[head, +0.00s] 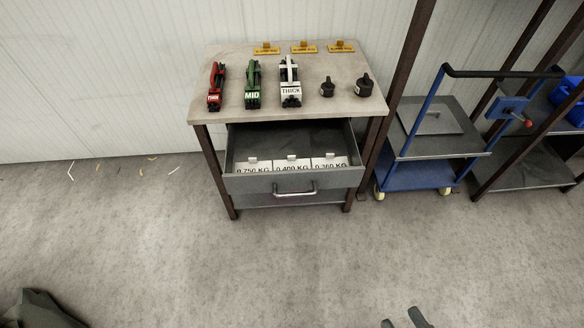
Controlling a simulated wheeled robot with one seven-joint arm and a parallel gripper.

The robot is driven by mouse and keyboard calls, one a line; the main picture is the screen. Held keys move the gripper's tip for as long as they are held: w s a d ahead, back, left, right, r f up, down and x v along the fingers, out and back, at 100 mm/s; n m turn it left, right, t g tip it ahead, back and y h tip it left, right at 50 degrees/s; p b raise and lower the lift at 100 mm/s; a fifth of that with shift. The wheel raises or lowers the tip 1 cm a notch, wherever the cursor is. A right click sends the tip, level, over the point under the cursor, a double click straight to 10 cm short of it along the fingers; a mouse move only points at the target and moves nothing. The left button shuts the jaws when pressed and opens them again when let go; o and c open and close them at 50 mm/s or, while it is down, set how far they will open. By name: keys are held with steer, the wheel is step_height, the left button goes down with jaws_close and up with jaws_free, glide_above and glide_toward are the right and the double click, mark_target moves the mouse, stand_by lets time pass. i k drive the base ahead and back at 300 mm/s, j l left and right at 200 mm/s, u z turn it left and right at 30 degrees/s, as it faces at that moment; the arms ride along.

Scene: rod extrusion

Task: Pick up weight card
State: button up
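Three white weight cards stand side by side in the open drawer (233,184), in the head view. The left card (253,167) reads 0.750 KG, the middle card (292,165) 0.400 KG and the right card (330,163) what looks like 0.360 KG. Each has a small light tab on top, and the drawer front hides their lower edges. My gripper (402,316) shows only as two dark fingertips at the bottom edge, with floor visible between them. It looks open and empty, well in front of the drawer and to its right.
On the workbench top (230,120) stand red (215,88), green (253,85) and white (290,85) tools, two black weights (363,85) and three yellow tags (304,47). A blue trolley (425,172) stands right. The floor in front is clear.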

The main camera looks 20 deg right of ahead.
mark_target(330, 162)
steer(key=j+z, duration=0.25)
steer(key=j, duration=0.4)
steer(key=j+z, duration=0.25)
steer(key=j, duration=0.4)
